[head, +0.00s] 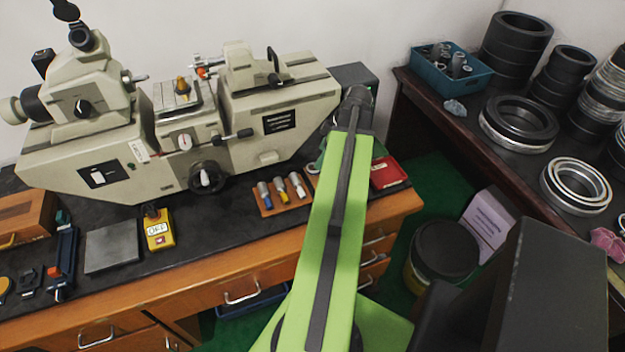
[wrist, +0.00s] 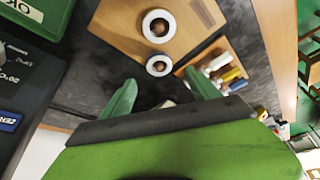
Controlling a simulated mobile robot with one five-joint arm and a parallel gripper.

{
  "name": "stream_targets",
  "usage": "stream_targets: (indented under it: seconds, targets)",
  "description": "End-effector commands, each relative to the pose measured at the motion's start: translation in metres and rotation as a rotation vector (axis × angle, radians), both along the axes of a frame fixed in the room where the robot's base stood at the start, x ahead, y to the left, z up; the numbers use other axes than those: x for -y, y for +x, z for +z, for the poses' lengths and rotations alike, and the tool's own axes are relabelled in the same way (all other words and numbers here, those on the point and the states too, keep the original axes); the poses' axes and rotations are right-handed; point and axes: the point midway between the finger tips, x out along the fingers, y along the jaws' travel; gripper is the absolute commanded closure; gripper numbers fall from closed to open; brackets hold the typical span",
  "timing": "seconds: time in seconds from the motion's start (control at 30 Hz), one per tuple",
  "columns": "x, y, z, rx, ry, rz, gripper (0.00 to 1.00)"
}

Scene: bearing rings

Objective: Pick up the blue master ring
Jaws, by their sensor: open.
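I cannot make out a clearly blue ring in either view.
A beige measuring machine (head: 110,150) fills the back of the dark bench. A wooden rack (head: 268,207) with several coloured-handled tools also shows in the wrist view (wrist: 205,60). A red box (head: 387,173) stands right of my arm. A green box (wrist: 45,12) is at the wrist view's upper left.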

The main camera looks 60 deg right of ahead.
Motion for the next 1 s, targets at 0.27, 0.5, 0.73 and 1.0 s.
stream_targets:
  seconds: [0.27,0.5,0.73,1.0]
  targets:
    - [-0.002,0.005,-0.014,0.0,0.0,0.001,0.3]
    - [-0.004,0.015,-0.054,0.0,-0.001,0.002,0.3]
    - [-0.006,0.02,-0.056,0.0,0.0,0.001,0.3]
    - [-0.006,0.02,-0.056,0.0,-0.001,0.002,0.56]
